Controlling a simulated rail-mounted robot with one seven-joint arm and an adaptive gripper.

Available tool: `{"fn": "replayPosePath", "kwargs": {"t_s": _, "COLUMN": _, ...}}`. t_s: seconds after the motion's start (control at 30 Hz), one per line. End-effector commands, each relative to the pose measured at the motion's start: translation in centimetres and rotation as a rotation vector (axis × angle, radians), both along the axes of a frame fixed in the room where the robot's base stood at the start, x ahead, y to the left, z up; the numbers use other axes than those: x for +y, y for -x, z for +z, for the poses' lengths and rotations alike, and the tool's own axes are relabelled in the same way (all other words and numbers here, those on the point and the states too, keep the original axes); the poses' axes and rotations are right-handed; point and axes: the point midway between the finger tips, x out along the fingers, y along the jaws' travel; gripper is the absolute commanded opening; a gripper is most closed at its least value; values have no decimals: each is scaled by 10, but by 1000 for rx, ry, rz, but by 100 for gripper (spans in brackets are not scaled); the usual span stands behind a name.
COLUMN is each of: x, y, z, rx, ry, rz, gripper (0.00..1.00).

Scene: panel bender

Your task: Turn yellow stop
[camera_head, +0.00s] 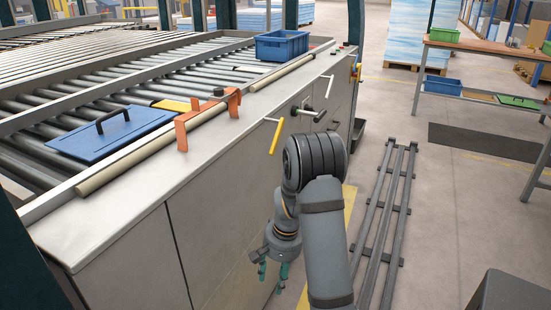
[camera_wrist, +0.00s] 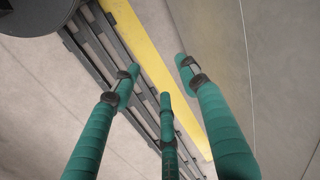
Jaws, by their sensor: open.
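A yellow-handled lever (camera_head: 275,137) sticks out from the side of the grey cabinet in the head view, its handle slanting down from a white arm. A flat yellow piece (camera_head: 172,105) lies by the rollers behind the orange bracket. I cannot tell for sure which is the yellow stop. My gripper (camera_head: 272,272) hangs low beside the cabinet, well below the lever and apart from it. Its teal fingers, also seen in the wrist view (camera_wrist: 157,82), are spread open and empty. Neither yellow part shows in the wrist view.
The orange bracket (camera_head: 207,118) stands on the cabinet top (camera_head: 135,190). A blue handled plate (camera_head: 112,134) and blue bin (camera_head: 282,45) rest near the rollers. Another white lever (camera_head: 327,86) projects beyond the yellow-handled one. Floor rails (camera_head: 383,215) run to the right of my arm.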

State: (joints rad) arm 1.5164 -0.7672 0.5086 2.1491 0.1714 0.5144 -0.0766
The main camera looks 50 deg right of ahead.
Motion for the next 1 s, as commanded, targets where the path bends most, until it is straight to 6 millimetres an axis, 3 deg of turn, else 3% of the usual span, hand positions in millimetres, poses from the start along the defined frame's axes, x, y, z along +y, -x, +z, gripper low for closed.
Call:
{"fn": "replayPosePath", "kwargs": {"t_s": 0.03, "x": -30, "y": 21, "z": 31, "rx": 2, "ry": -48, "rz": -140, "gripper": 44}}
{"fn": "replayPosePath", "kwargs": {"t_s": 0.2, "x": -92, "y": 68, "z": 55, "rx": -84, "ry": -233, "rz": -463, "gripper": 44}}
{"fn": "replayPosePath", "kwargs": {"t_s": 0.3, "x": -120, "y": 76, "z": 73, "rx": -237, "ry": -352, "rz": -552, "gripper": 44}}
{"fn": "replayPosePath", "kwargs": {"t_s": 0.47, "x": -153, "y": 45, "z": 115, "rx": -566, "ry": -429, "rz": -463, "gripper": 44}}
{"fn": "replayPosePath", "kwargs": {"t_s": 0.63, "x": -178, "y": 3, "z": 193, "rx": -963, "ry": -357, "rz": -210, "gripper": 44}}
{"fn": "replayPosePath", "kwargs": {"t_s": 0.8, "x": -187, "y": -19, "z": 271, "rx": -1301, "ry": -149, "rz": 70, "gripper": 44}}
{"fn": "replayPosePath", "kwargs": {"t_s": 0.9, "x": -188, "y": -21, "z": 296, "rx": -1406, "ry": -24, "rz": 187, "gripper": 44}}
{"fn": "replayPosePath", "kwargs": {"t_s": 1.0, "x": -188, "y": -22, "z": 306, "rx": -1452, "ry": 71, "rz": 268, "gripper": 44}}
